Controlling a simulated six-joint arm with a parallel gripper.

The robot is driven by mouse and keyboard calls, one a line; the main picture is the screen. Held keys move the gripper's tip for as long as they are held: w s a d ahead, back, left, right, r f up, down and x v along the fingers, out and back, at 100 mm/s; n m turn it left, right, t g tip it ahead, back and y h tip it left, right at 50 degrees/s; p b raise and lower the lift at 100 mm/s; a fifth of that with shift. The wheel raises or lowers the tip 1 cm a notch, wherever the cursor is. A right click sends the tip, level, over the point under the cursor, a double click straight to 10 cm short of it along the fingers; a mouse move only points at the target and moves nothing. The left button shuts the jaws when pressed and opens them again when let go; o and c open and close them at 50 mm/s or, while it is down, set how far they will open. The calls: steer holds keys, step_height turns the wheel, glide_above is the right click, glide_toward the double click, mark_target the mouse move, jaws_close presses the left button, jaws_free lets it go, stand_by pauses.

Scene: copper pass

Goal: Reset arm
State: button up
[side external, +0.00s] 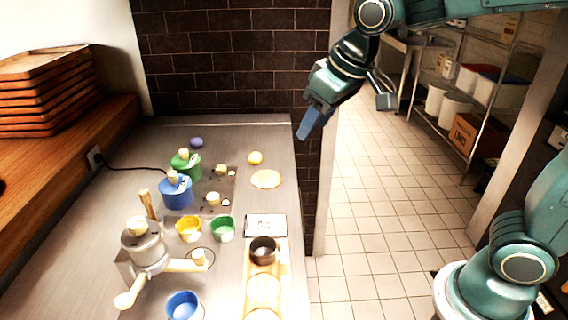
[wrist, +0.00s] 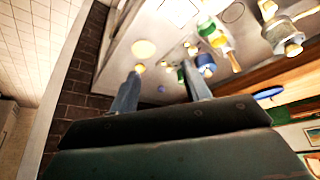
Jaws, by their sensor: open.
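My gripper (side external: 311,122) is raised in the air beyond the right edge of the counter (side external: 118,190), near the dark brick wall, and points downward. In the wrist view my gripper (wrist: 161,67) shows two spread fingers with nothing between them. It touches nothing that I can see. The counter's items lie to its left and lower in the side view. In the wrist view the counter looks tilted behind the fingers.
The counter holds a blue pot (side external: 176,193), a green pot (side external: 187,165), a yellow cup (side external: 188,229), a green cup (side external: 223,229), a blue cup (side external: 183,306), a dark cup (side external: 263,250) and a metal device (side external: 148,247). Stacked wooden trays (side external: 45,95) stand left. Tiled floor (side external: 370,230) is clear.

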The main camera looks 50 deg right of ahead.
steer(key=s+d+f, duration=0.1)
steer(key=s+d, duration=0.1)
steer(key=s, duration=0.7)
steer(key=s+d+f+m, duration=0.1)
steer(key=s+d, duration=0.2)
steer(key=s, duration=0.6)
steer(key=shift+d+f+t, duration=0.2)
steer(key=shift+d+t, duration=0.1)
steer(key=shift+d, duration=0.05)
